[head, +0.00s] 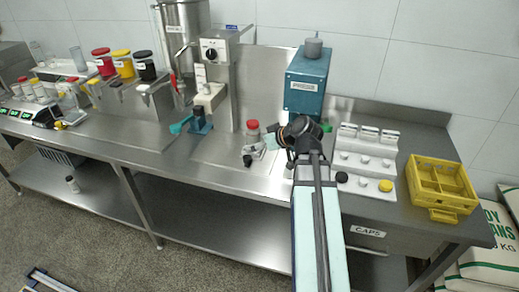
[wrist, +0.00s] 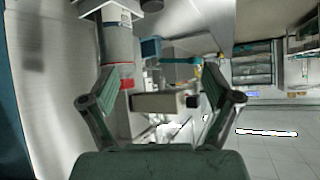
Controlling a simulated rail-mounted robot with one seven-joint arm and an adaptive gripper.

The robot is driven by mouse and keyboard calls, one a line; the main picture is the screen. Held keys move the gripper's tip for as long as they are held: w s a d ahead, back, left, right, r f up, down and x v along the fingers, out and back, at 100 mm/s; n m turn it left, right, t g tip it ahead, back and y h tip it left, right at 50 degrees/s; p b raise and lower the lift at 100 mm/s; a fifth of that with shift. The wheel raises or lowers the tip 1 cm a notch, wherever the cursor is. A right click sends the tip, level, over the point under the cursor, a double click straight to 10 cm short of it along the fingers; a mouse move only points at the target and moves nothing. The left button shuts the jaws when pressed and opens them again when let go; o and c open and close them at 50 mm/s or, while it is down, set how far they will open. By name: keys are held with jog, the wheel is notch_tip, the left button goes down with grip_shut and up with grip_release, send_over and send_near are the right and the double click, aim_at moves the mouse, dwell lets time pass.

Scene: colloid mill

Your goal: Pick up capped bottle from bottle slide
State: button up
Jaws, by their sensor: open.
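The capped bottle (head: 252,137) stands at mid-counter in the head view, pale with a red cap. In the wrist view a pale cylinder with a red band (wrist: 118,48), apparently this bottle, shows upper left, beyond the left finger. My gripper (wrist: 162,102) is open, with its two fingers spread and nothing held between them. In the head view my gripper (head: 271,138) is just right of the bottle; the small scale hides whether they touch. A pale fitting with a black knob (head: 247,161) lies below the bottle, perhaps part of the bottle slide.
The teal press (head: 306,82) stands behind my arm. A caps tray (head: 366,162) and a yellow crate (head: 441,184) are to the right. The steel mill (head: 184,45) and a small teal-based device (head: 201,122) are to the left. Bare steel counter lies left of the bottle.

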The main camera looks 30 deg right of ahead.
aim_at(258, 135)
jog(key=s+d+r+m+t+h+b, duration=0.1)
jog(key=s+d+r+t, duration=0.2)
jog(key=d, duration=0.3)
jog(key=x, duration=0.3)
jog(key=p+x, duration=0.1)
jog(key=x, duration=0.3)
jog(key=p+x, duration=0.1)
jog(key=x, duration=0.3)
jog(key=shift+s+f, duration=0.15)
jog(key=shift+f, duration=0.2)
jog(key=shift+d+p+x, duration=0.2)
jog(key=shift+p+x, duration=0.4)
jog(key=shift+x, duration=0.6)
jog(key=shift+d+p+x, duration=0.2)
jog(key=shift+p+x, duration=0.35)
jog(key=shift+x, duration=0.65)
jog(key=shift+w+a+f, duration=0.1)
jog(key=shift+w+f, duration=0.2)
jog(key=shift+f, duration=0.1)
jog(key=c, duration=1.4)
